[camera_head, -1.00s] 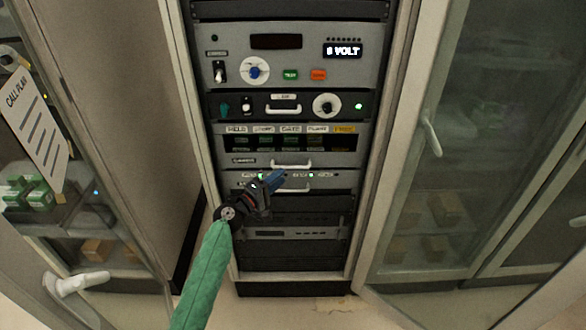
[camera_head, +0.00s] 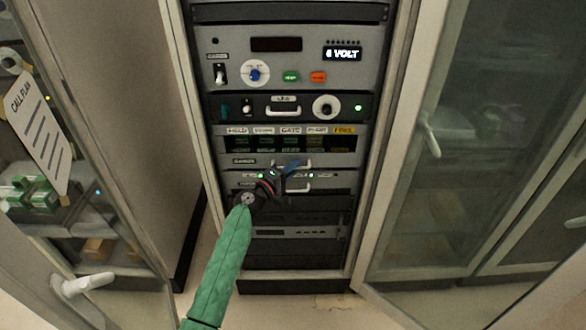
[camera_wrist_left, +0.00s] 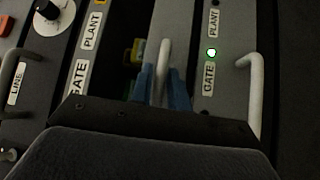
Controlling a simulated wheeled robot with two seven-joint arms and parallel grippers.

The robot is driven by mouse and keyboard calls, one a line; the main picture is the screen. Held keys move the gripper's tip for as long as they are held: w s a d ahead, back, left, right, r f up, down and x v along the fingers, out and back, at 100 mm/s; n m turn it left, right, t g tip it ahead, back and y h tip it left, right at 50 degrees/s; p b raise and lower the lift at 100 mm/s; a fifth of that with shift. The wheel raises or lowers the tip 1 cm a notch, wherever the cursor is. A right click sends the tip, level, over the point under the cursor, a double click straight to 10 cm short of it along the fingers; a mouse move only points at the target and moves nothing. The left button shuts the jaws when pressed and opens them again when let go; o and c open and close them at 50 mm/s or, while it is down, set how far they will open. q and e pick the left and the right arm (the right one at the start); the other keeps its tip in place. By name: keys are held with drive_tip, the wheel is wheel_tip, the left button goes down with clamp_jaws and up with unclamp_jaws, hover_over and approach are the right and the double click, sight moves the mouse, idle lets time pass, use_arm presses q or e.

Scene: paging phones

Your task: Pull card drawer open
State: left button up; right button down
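The card drawer (camera_head: 240,161) is the rack unit with a row of labelled cards in a dark opening, and it looks flush with the rack. Its pale bar handle (camera_head: 305,163) is partly covered by my left gripper (camera_head: 290,172) in the head view. In the left wrist view, the handle (camera_wrist_left: 164,62) stands between the two blue fingers of the left gripper (camera_wrist_left: 162,86). The fingers are apart, one on each side of the bar, with small gaps visible. My right gripper is in neither view.
Below the drawer is a panel with green lights and its own handle (camera_wrist_left: 255,90), close beside the gripper. Above is the LINE panel with a handle (camera_head: 284,111) and knob (camera_head: 325,106). Glass-doored cabinets (camera_head: 440,170) stand on the right, with an open door on the left.

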use_arm(q)
clamp_jaws()
